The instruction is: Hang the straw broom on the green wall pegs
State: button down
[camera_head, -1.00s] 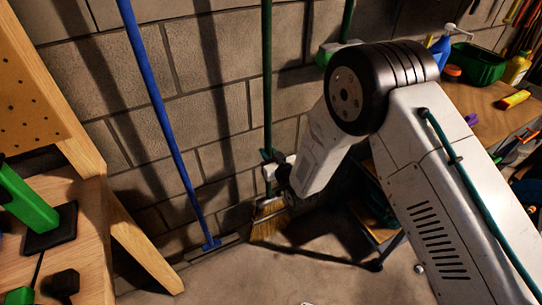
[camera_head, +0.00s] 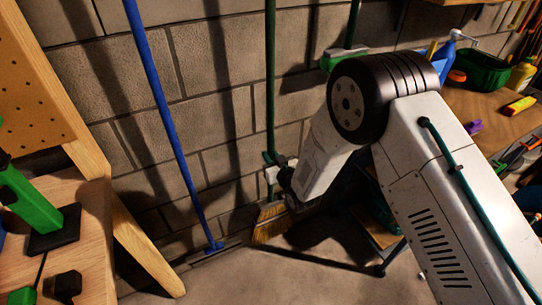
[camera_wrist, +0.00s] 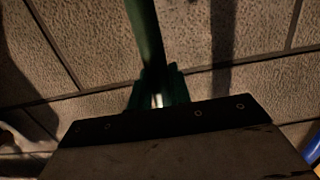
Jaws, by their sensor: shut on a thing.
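The straw broom has a long dark green handle (camera_head: 270,80) and yellow-brown straw bristles (camera_head: 268,226) low by the block wall. My gripper (camera_head: 270,163) is shut on the handle a little above the bristles. The broom is nearly upright; I cannot tell whether the bristles touch the floor. In the wrist view the green handle (camera_wrist: 146,35) runs up from between my fingers (camera_wrist: 158,98). A green block (camera_head: 330,60) sits at the wall behind my arm, partly hidden; I cannot tell if it is one of the green pegs.
A blue pole (camera_head: 165,105) with a flat foot leans on the wall left of the broom. Another green pole (camera_head: 351,22) rises above the green block. A wooden bench (camera_head: 90,235) stands at the left. A cluttered worktop (camera_head: 480,110) is at the right. Some floor (camera_head: 320,275) is clear.

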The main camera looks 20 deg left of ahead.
jog(key=shift+f, duration=0.6)
jog(key=c, duration=1.2)
grip_release()
jog(key=shift+f, duration=0.1)
